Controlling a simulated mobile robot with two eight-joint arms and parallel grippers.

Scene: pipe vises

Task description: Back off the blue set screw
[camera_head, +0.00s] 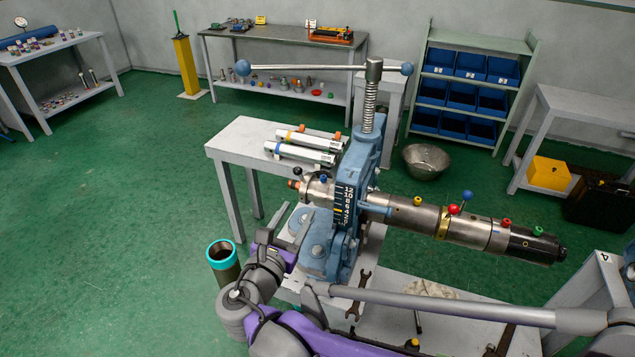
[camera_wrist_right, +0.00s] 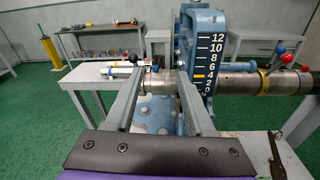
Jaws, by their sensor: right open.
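A small blue screw head (camera_head: 323,179) stands on top of the steel pipe fitting (camera_head: 318,190), left of the blue pipe vise (camera_head: 363,165). A larger blue ball (camera_head: 467,195) stands on the pipe right of the vise; I cannot tell for certain which is the set screw. My right gripper (camera_head: 285,228) is in front of the fitting. In the wrist view its two fingers (camera_wrist_right: 158,78) are apart, with nothing held between them. My left gripper is not in view.
A black ball knob (camera_head: 297,171) rises beside the blue screw head. The vise's numbered scale (camera_wrist_right: 208,65) stands close to the right finger. White cylinders (camera_head: 300,153) lie on the bench behind. A teal-rimmed tube (camera_head: 221,251) stands left of my arm.

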